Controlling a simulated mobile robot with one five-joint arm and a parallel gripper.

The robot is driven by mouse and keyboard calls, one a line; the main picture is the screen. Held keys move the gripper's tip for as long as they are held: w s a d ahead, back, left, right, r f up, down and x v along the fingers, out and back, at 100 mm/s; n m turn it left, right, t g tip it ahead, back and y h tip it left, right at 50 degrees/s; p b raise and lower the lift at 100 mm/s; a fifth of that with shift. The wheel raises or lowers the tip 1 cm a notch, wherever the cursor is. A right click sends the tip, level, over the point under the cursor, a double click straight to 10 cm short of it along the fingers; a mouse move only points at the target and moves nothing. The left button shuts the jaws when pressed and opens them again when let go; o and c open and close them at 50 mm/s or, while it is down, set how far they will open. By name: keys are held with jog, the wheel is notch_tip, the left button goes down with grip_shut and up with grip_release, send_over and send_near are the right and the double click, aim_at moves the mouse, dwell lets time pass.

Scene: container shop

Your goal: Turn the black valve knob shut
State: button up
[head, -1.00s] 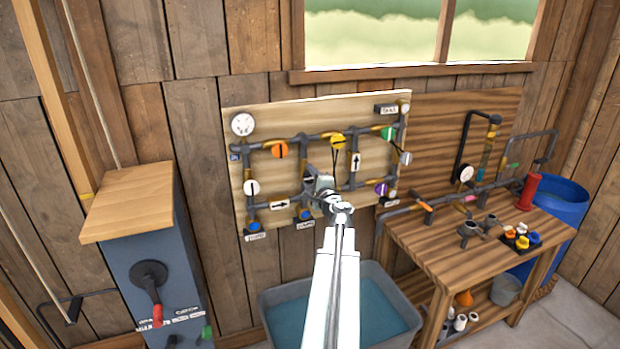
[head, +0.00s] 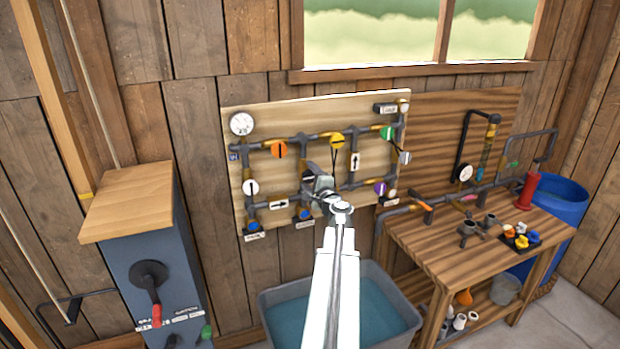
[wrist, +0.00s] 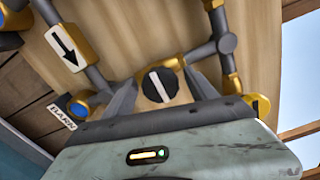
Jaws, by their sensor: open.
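The black valve knob (wrist: 159,86) is round with a white stripe and a brass body. In the wrist view it sits between the two fingers of my gripper (wrist: 162,92). The stripe runs nearly up and down in that picture. The fingers are open, one on each side, with gaps showing near the knob; I cannot tell how deep they reach around it. In the head view my gripper (head: 322,186) is at the middle of the pale pipe board (head: 370,112), and the arm and gripper mostly hide the black knob.
Orange (head: 279,149), yellow (head: 337,140), white (head: 251,187), green (head: 387,132) and purple (head: 380,188) knobs sit on the board's pipes around my gripper. A grey water tub (head: 272,297) stands below. A workbench (head: 440,240) is at right, a blue-grey cabinet (head: 180,275) at left.

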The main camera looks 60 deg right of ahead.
jog(key=v, duration=0.7)
jog(key=shift+s+a, duration=0.25)
